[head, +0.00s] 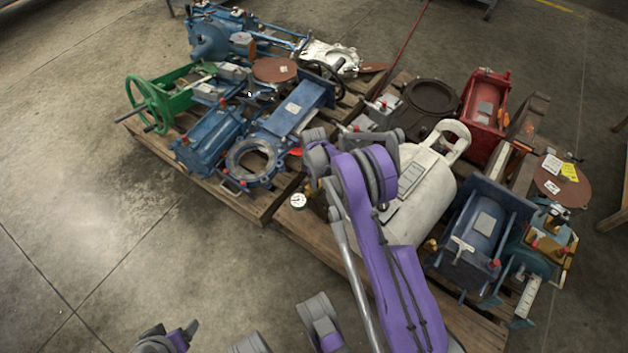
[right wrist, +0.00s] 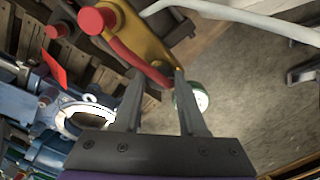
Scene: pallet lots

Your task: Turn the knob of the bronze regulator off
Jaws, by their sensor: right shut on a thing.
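The bronze regulator (right wrist: 150,35) shows at the top of the right wrist view, with a thin curved red rim that looks like its knob (right wrist: 128,58). A round white gauge (right wrist: 198,98) is beside it. In the head view my right arm hides most of the regulator; the gauge (head: 298,201) shows below the hand. My right gripper (right wrist: 157,78) has its two fingertips on either side of the red knob and is shut on it. It also shows in the head view (head: 309,180). Part of my left gripper (head: 180,338) shows at the bottom left, its jaws unclear.
A large white cylinder (head: 425,185) lies right beside my right arm. A blue valve (head: 288,125) and a green handwheel (head: 150,103) are on the left pallet (head: 250,208). A red actuator (head: 486,105) stands on the right pallet. The concrete floor at left is clear.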

